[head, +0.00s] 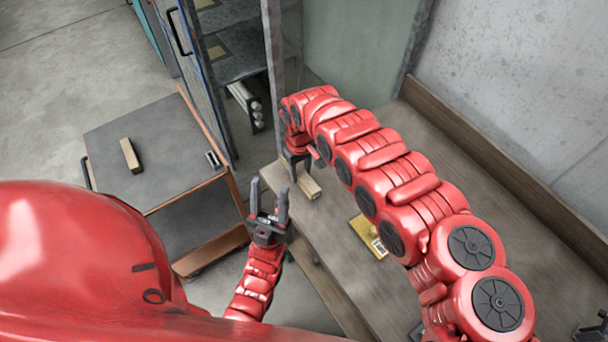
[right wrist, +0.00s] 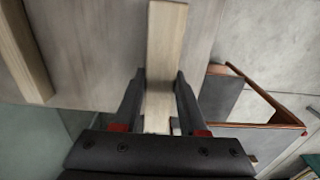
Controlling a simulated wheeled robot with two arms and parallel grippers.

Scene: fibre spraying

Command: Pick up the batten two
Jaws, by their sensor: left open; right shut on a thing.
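A short pale wooden batten (head: 309,187) is at the far end of the long workbench. My right gripper (head: 297,170) is above it with fingers pointing down. In the right wrist view the batten (right wrist: 165,45) lies between the two fingers, which are shut on it. I cannot tell whether it is clear of the bench top. A second batten (head: 130,156) lies on the grey top of the cart at the left. My left gripper (head: 270,200) is open and empty, between the cart and the bench.
The cart (head: 175,130) stands left of the cabinet (head: 235,65), whose shelves hold white rolls. A yellow packet with a label (head: 368,236) lies on the workbench (head: 335,225) beside my right arm. A wooden rail (head: 500,160) runs along the wall.

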